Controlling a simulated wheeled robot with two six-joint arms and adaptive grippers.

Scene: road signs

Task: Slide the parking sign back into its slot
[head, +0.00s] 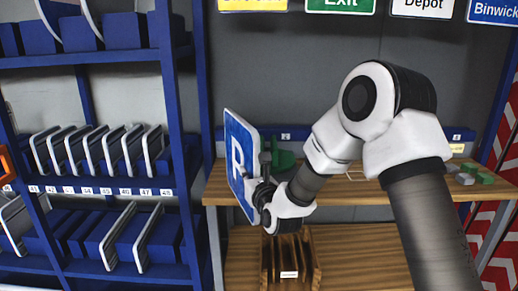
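The parking sign (238,168) is a blue plate with a white P and a white border. It stands upright, seen at a slant, in the middle of the head view. My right gripper (260,183) is at the sign's right edge and appears shut on it, holding it above the lower wooden surface. Part of the grip is hidden by the dark fingers. A wooden slotted rack (289,273) with a small white label stands below the gripper. Numbered slots line the blue shelf (105,187) at left, several holding plates with pale edges. My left gripper is not in view.
A wooden shelf (345,190) runs behind my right arm. A green object (284,158) stands on it behind the gripper, with small grey and green blocks (474,174) at right. A blue upright (203,80) separates the slotted shelving from the bench.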

